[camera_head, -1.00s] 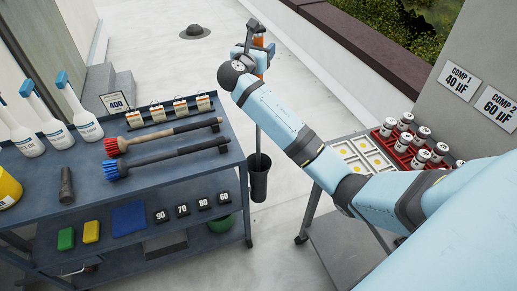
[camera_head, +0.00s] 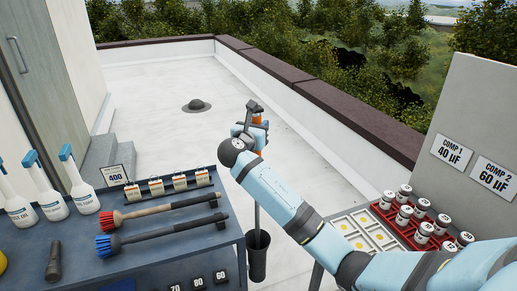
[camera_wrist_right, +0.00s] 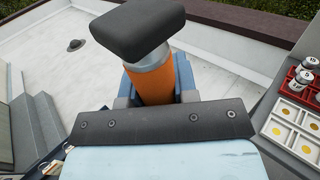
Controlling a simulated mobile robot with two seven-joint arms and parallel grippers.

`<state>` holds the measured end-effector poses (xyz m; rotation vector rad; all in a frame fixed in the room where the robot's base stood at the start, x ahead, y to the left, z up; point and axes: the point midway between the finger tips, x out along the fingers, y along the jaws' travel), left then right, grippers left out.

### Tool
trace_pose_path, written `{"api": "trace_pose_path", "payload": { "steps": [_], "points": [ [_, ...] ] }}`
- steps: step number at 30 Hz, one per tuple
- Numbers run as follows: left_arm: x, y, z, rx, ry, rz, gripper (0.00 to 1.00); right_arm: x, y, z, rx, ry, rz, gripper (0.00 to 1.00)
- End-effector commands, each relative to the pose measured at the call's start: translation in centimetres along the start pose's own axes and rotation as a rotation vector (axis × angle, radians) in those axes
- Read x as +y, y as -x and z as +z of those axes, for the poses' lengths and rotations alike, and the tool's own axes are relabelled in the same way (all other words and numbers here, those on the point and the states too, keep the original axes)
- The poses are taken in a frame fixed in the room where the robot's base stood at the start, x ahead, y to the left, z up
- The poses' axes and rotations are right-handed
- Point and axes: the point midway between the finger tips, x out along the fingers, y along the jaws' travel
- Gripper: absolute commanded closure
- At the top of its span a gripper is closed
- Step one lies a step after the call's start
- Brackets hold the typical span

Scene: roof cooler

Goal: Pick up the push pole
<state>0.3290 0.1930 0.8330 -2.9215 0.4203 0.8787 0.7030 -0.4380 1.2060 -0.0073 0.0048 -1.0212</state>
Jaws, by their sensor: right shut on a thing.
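The push pole has an orange grip (camera_wrist_right: 155,85) and a black handle end (camera_wrist_right: 138,28), which fill the top middle of the right wrist view. My right gripper (camera_head: 256,132) is shut on the orange grip near the pole's top. My left gripper is in neither view.
The blue cart (camera_head: 150,258) on the left carries spray bottles (camera_head: 80,190) and two brushes (camera_head: 165,208). A roof vent (camera_head: 197,105) stands on open floor beyond.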

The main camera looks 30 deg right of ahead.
Motion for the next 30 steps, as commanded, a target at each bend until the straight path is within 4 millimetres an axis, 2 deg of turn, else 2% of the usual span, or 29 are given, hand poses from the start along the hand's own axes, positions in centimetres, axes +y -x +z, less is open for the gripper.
{"api": "trace_pose_path", "payload": {
  "steps": [8, 21, 30],
  "points": [
    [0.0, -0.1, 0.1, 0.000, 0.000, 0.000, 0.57, -0.1, 0.0, 4.6, -0.003, -0.007, -0.001, 1.00],
    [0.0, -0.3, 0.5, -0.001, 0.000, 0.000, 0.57, -0.2, 0.0, 16.1, -0.004, -0.007, 0.000, 1.00],
    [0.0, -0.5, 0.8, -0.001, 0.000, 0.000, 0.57, -0.2, 0.0, 23.1, -0.002, -0.006, -0.001, 1.00]
  ]
}}
